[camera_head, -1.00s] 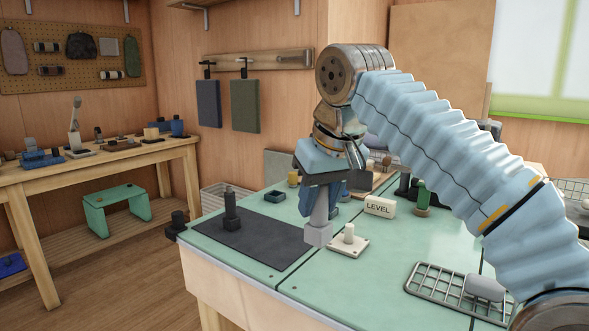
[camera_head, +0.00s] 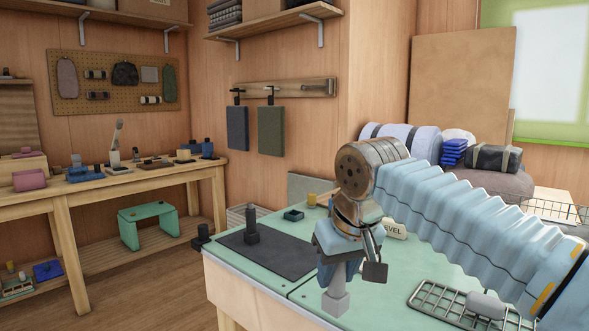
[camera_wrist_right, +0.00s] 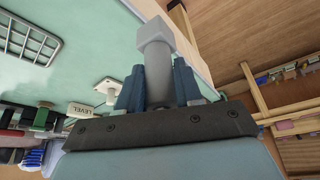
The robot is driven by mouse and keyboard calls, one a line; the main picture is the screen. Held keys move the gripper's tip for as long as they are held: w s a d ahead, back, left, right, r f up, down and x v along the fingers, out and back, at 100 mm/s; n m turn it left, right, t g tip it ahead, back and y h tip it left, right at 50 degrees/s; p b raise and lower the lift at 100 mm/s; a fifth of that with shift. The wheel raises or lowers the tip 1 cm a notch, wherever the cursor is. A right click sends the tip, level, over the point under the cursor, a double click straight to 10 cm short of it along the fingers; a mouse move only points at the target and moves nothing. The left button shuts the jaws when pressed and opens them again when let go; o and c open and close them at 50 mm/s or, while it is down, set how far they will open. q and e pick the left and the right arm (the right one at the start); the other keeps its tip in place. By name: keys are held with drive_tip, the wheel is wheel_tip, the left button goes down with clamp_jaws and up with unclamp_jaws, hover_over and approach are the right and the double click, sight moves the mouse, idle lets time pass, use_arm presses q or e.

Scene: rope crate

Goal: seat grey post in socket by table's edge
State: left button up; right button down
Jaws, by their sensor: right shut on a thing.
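My right gripper (camera_head: 338,278) is shut on the grey post (camera_head: 336,303), which hangs below it with its square block end downward, over or near the table's front edge. In the right wrist view, the gripper's blue fingers (camera_wrist_right: 158,92) clasp the post's shaft, and its block end (camera_wrist_right: 155,34) points away from the palm, with the table's edge and floor beyond. A dark fixture (camera_head: 201,237) sits at the table's left corner; I cannot tell whether it is the socket. No empty socket shows clearly. My left gripper is not in view.
A dark mat (camera_head: 268,255) carries an upright dark post (camera_head: 251,232). The LEVEL block (camera_head: 394,231) and a wire rack (camera_head: 455,305) are on the green table. A white base with a peg (camera_wrist_right: 109,88) shows in the wrist view.

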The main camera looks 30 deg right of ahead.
drive_tip(key=w+a+f, duration=0.1)
drive_tip(key=a+f, duration=0.2)
drive_tip(key=f, duration=0.9)
drive_tip(key=w+a+f, duration=0.2)
drive_tip(key=a+f, duration=0.1)
drive_tip(key=f, duration=1)
drive_tip(key=w+a+f+n, duration=0.1)
drive_tip(key=w+a+f, duration=0.1)
drive_tip(key=f, duration=1)
drive_tip(key=shift+w+a+f+y, duration=0.2)
drive_tip(key=shift+a+f+y, duration=0.1)
drive_tip(key=shift+a+f, duration=0.1)
